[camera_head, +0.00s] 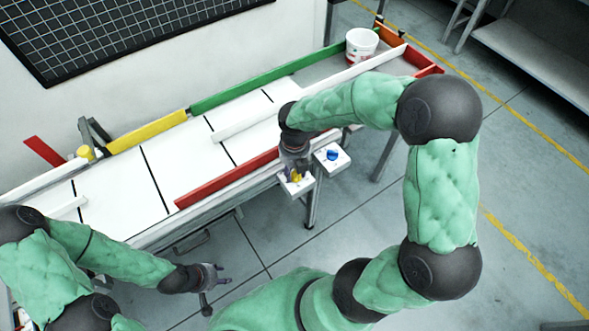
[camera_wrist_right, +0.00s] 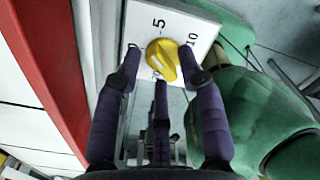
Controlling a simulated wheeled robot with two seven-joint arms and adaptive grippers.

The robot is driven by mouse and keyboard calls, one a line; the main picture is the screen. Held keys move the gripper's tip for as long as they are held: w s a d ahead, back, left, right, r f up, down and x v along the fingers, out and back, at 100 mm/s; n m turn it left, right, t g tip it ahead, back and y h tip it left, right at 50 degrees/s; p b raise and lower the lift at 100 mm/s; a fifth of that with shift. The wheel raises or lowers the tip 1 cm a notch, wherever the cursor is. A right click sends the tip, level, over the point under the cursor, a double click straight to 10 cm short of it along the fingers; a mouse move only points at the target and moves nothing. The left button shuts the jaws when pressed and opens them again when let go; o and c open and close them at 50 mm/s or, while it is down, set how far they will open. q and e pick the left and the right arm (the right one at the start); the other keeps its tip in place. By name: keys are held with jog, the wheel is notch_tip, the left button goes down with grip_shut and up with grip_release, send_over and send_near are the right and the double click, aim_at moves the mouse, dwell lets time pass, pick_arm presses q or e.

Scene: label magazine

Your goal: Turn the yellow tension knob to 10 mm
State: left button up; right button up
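The yellow knob (camera_wrist_right: 163,60) sits on a white dial plate (camera_wrist_right: 178,22) marked 0, 5 and 10 in the right wrist view. Which mark the knob points to I cannot tell. My right gripper (camera_wrist_right: 161,62) has its dark fingers spread, one on each side of the knob. The right fingertip is close to it; contact is unclear. In the head view the yellow knob (camera_head: 296,177) shows just below my right gripper (camera_head: 294,172), at the front of the table. My left gripper (camera_head: 214,286) is open and empty, low over the floor in front of the table.
A blue knob (camera_head: 333,155) on another white plate stands right of the yellow one. A red rail (camera_head: 225,178) runs along the table's front edge beside my right gripper. A white bucket (camera_head: 361,43) stands at the far end. Floor in front is clear.

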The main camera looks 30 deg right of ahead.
grip_shut()
jog(key=m+p, duration=0.2)
jog(key=m, duration=0.1)
jog(key=shift+r+m, duration=0.1)
jog(key=shift+m, duration=0.2)
jog(key=m+p, duration=0.1)
jog(key=m, duration=0.2)
jog(key=shift+d+m+p, duration=0.1)
jog(key=shift+m+p, duration=0.2)
jog(key=shift+m, duration=0.1)
jog(key=m, duration=0.5)
jog(key=shift+w+d+p, duration=0.1)
jog(key=shift+p, duration=0.2)
jog(key=m, duration=0.5)
jog(key=shift+d+m, duration=0.1)
jog(key=shift+m, duration=0.3)
